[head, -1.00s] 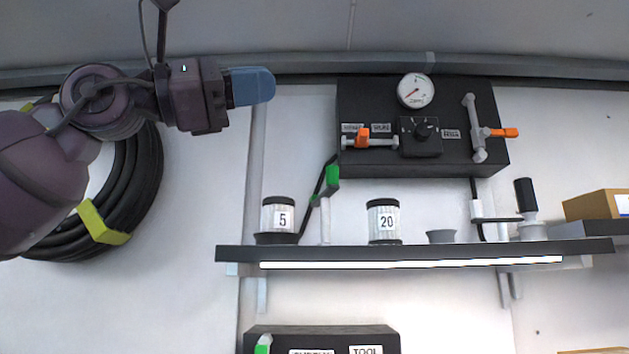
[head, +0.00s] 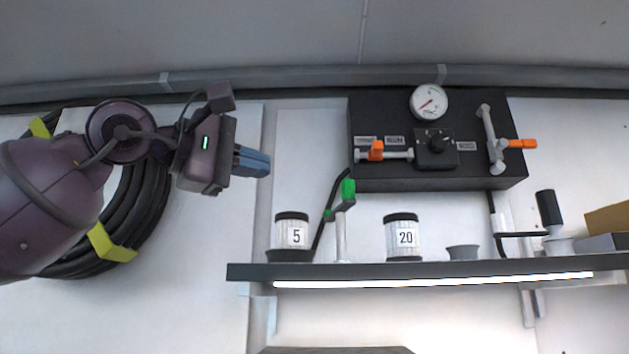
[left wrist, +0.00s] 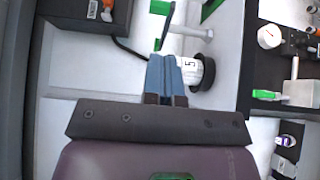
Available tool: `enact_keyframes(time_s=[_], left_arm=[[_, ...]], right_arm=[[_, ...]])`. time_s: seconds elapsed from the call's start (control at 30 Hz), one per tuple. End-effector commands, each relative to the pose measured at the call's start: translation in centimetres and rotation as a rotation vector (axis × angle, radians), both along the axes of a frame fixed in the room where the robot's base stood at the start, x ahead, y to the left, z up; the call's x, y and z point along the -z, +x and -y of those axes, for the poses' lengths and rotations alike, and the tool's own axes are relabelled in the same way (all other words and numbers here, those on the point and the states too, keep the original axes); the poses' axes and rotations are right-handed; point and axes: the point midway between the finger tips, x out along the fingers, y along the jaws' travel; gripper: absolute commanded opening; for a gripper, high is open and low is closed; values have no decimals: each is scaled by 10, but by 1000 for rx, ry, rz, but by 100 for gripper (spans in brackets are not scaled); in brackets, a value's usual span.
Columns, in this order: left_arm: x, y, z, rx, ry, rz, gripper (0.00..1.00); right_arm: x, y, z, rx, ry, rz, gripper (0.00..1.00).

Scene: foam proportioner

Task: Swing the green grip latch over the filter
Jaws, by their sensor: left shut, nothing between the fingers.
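The green grip latch (head: 347,190) stands on a grey post on the shelf, its green grip up and its arm slanting. The green also shows in the left wrist view (left wrist: 160,8). The filter marked 5 (head: 292,234) stands in a dark seat to the left of the latch post; it also shows in the left wrist view (left wrist: 190,68). My right gripper is out of view.
A black panel (head: 470,174) with a gauge and orange-handled valves hangs above the shelf (head: 430,269). An empty grey cup (head: 463,252) and a black-handled crank (head: 549,209) are on the right. A coiled black hose (head: 145,215) hangs at left.

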Motion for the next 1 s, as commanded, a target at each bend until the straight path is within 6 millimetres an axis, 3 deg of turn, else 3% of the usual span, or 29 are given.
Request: enact_keyframes(time_s=[0.17, 0.7, 1.0], left_arm=[[-1, 10, 15, 3, 0, -2, 0], [-2, 66, 88, 2, -1, -2, 0], [-1, 83, 108, 1, -2, -1, 0]], right_arm=[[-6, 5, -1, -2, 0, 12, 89], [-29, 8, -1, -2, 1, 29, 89], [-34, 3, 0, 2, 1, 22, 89]])
